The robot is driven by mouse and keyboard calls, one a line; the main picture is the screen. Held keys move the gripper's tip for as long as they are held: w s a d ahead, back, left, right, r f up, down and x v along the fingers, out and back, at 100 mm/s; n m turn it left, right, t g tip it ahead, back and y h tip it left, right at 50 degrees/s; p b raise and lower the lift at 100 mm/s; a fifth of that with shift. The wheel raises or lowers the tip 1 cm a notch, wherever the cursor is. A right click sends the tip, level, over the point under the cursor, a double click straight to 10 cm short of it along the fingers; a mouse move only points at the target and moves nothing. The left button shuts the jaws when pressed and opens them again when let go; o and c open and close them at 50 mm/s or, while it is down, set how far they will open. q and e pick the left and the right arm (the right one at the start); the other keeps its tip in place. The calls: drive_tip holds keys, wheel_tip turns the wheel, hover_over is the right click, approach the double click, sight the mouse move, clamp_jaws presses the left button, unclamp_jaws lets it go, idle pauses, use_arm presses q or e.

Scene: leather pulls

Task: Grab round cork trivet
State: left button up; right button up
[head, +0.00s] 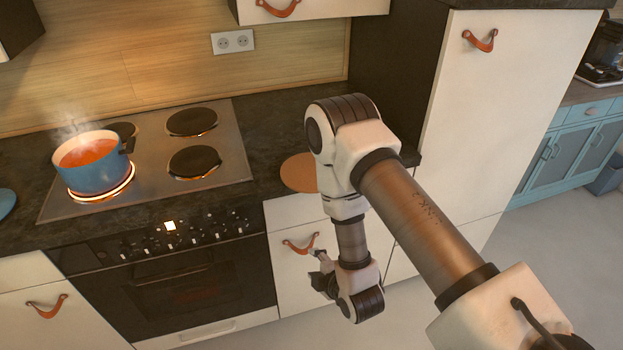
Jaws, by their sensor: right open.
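The round cork trivet (299,172) is a flat tan disc on the dark countertop, right of the stove. My right arm hides its right part. My right gripper (318,268) hangs below the counter edge, in front of the white cabinet and close to its leather pull. It is open and holds nothing that I can see. It is lower than the trivet and apart from it. My left gripper is not in view.
A steaming blue pot (91,165) of orange-red liquid stands on a glowing burner of the stove (150,165). A tall white cabinet (480,110) bounds the counter on the right. The leather pull (300,243) sticks out near my gripper. Counter behind the trivet is clear.

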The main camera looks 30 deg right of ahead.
sight(309, 185)
drive_tip(key=w+d+r+t+h+b, duration=0.1)
drive_tip(key=w+d+r+t, duration=0.1)
drive_tip(key=w, duration=0.3)
drive_tip(key=w+d+r+n+t+h+b, duration=0.1)
drive_tip(key=w+d+r+t, duration=0.1)
drive_tip(key=w, duration=0.4)
drive_tip(key=w+d+r+n+t+h+b, duration=0.1)
drive_tip(key=w+d+r+t, duration=0.1)
drive_tip(key=w+d+r, duration=0.2)
drive_tip(key=shift+w+r, duration=0.25)
drive_tip(key=shift+w, duration=0.5)
drive_tip(key=shift+w+d, duration=0.15)
drive_tip(key=shift+w, duration=0.1)
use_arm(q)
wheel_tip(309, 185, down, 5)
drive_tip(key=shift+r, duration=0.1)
use_arm(e)
clamp_jaws()
